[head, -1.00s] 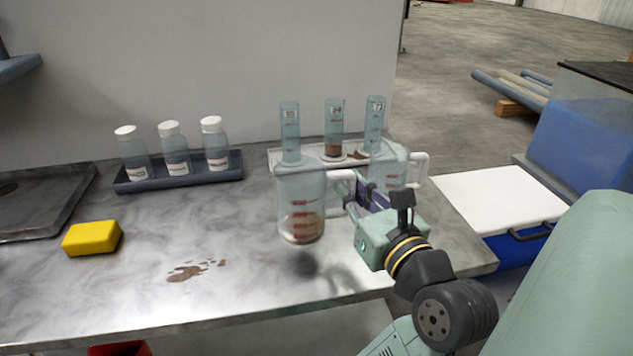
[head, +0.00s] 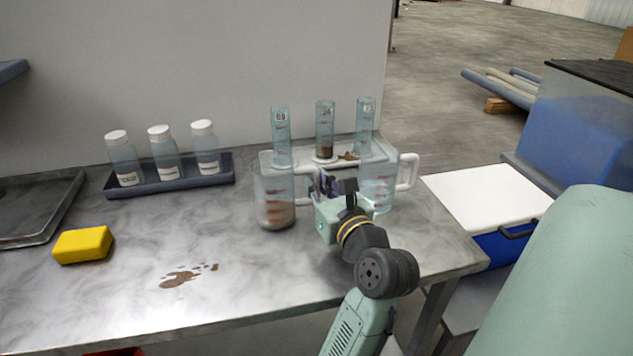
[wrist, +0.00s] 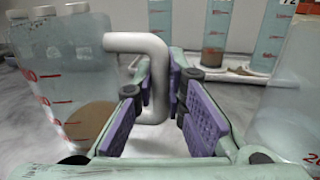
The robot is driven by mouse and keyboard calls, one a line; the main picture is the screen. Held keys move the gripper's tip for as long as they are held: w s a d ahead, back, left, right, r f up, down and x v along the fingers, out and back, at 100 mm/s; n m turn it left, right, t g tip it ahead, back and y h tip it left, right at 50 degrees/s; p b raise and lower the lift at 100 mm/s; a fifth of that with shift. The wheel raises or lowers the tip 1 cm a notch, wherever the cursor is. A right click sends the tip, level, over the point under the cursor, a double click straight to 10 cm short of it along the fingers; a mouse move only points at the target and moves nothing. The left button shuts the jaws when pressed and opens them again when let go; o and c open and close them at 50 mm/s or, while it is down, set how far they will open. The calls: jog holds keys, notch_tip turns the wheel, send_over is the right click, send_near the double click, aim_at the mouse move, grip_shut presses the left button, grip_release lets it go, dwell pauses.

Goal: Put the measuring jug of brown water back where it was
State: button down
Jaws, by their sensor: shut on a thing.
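The measuring jug of brown water (head: 272,190) is upright at the front left of the white stand, its base at the bench top; whether it bears fully on the bench I cannot tell. Brown water lies in its lower part. In the wrist view the jug (wrist: 62,85) is on the left, and its white handle (wrist: 150,45) runs between the purple finger pads. My gripper (head: 322,186) is shut on that handle, to the right of the jug; the gripper (wrist: 155,105) also fills the wrist view's middle. Its fingertips are partly hidden in the head view.
A second clear jug (head: 379,188) stands close to the right of my gripper. Behind, the white stand (head: 345,160) bears three measuring cylinders (head: 325,125). Three white-capped bottles (head: 163,160) stand in a dark tray (head: 220,178). A yellow sponge (head: 82,245) and brown spill (head: 185,276) lie left, with clear bench around.

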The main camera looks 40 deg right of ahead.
jog(key=shift+f, duration=0.15)
jog(key=c, duration=1.6)
grip_release()
jog(key=shift+c, duration=0.2)
jog(key=shift+r, duration=0.2)
jog(key=b+v, duration=0.1)
jog(key=v, duration=1.1)
